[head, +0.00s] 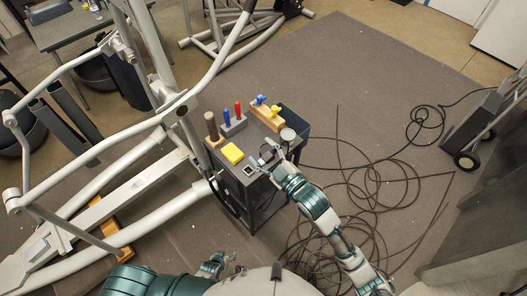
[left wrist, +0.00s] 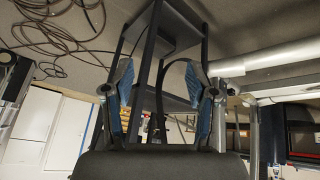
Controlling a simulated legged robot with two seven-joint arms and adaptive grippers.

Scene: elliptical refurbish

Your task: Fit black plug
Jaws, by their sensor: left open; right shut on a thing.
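My right gripper (head: 267,157) is over the top of the dark cart (head: 262,198), near its front edge. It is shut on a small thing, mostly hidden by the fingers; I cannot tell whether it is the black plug. A small black square piece with a pale edge (head: 249,170) is on the cart's near corner. My left gripper (head: 213,264) is low in the head view, apart from the cart. In the left wrist view its two blue-padded fingers (left wrist: 161,80) are spread open and empty. A black cable (left wrist: 170,75) arcs beyond them, by the cart's frame.
The cart top holds a yellow block (head: 232,153), a holder with blue and red handles (head: 233,122), a brown cylinder (head: 211,126) and a wooden block with clamps (head: 266,113). The elliptical frame (head: 150,110) stands left. Loose cables (head: 365,185) lie on the floor at right.

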